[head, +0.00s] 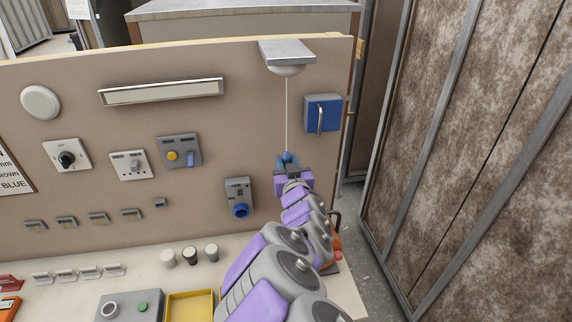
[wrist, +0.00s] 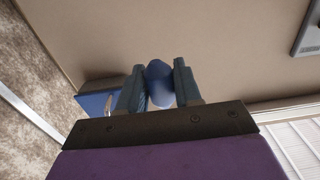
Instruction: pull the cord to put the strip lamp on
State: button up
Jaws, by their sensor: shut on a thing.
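A white pull cord (head: 287,115) hangs straight down from a ceiling-type switch (head: 286,57) on a metal bracket at the top right of the panel. My gripper (head: 289,158) is at the cord's lower end. In the wrist view my gripper (wrist: 159,85) is shut on the blue cord pull (wrist: 159,80), a rounded knob held between the two fingers. The cord itself does not show in the wrist view. The strip lamp (head: 161,91) is a long white bar in a frame on the upper panel; I cannot tell clearly if it is lit.
A blue box with a handle (head: 322,114) is close right of the cord, also in the wrist view (wrist: 97,102). A socket with a blue round inlet (head: 239,199) is to the left below. Cups, a yellow tray (head: 190,304) and a grey button box (head: 130,306) stand on the bench.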

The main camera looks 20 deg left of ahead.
jog(key=shift+f+b, duration=0.35)
jog(key=shift+f, duration=0.1)
dwell(0.3)
jog(key=o, duration=0.8)
